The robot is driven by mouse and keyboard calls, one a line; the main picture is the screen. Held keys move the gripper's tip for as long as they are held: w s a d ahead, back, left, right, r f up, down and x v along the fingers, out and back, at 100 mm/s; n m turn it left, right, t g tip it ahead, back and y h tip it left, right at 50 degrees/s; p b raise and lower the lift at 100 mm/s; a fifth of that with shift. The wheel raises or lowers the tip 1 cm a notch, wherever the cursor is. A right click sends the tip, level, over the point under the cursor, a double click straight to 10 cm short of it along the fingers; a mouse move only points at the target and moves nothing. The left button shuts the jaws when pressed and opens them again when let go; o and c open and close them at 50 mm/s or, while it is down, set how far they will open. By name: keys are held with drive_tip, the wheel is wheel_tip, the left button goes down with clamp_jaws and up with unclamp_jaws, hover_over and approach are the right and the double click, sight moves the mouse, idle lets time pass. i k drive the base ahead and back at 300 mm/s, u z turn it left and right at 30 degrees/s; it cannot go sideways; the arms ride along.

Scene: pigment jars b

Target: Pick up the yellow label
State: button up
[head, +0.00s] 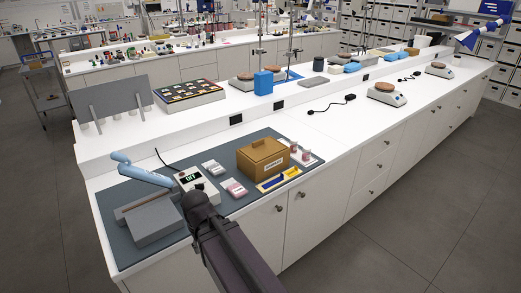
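Two small pinkish jars (293,147) stand to the right of the box. My dark arm rises from the bottom of the head view and ends in a rounded part at the mat's front edge, left of the yellow strip. My gripper's fingers do not show.
A scale with a green display (196,184) stands behind my arm. Small packs, one white (213,169) and one pink (235,188), lie between it and the box. A grey block device (153,217) with a light-blue handle (143,171) fills the mat's left.

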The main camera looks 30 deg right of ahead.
sight(293, 171)
drive_tip(key=u, duration=0.2)
drive_tip(key=k, duration=0.5)
drive_tip(key=z, duration=1.2)
drive_tip(key=i, duration=0.7)
drive_tip(key=z, duration=0.05)
